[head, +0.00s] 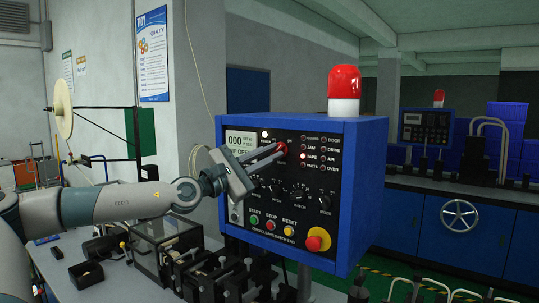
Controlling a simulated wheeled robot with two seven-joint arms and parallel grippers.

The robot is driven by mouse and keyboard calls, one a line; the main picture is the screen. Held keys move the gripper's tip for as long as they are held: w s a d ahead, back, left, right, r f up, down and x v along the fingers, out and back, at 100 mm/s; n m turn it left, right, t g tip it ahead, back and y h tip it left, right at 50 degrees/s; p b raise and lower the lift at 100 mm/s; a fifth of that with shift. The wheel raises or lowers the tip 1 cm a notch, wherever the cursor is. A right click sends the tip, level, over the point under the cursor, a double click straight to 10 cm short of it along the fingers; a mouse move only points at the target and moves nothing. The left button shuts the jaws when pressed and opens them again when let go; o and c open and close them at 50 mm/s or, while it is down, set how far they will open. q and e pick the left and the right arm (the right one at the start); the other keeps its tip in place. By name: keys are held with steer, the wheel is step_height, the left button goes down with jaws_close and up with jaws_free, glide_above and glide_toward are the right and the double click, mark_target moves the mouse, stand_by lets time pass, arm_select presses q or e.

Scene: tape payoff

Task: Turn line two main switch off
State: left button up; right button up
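A blue control box (358,190) with a black front panel stands in the middle, a red lamp (344,82) on its top. A small red knob (282,148) sits on the upper middle of the panel. My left gripper (280,151) reaches in from the left, its two fingertips at this knob, one above and one below. I cannot tell whether they press on it. The fingers partly hide the knob and the panel behind them. I cannot read which line the box belongs to. My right gripper is not in view.
A red mushroom button on a yellow plate (318,239) sits at the panel's lower right. Several black knobs and small coloured buttons are nearby. Dark machine parts (215,275) stand below the box. A similar blue box (426,128) stands farther back at the right.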

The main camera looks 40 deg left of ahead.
arm_select(q)
jaws_close()
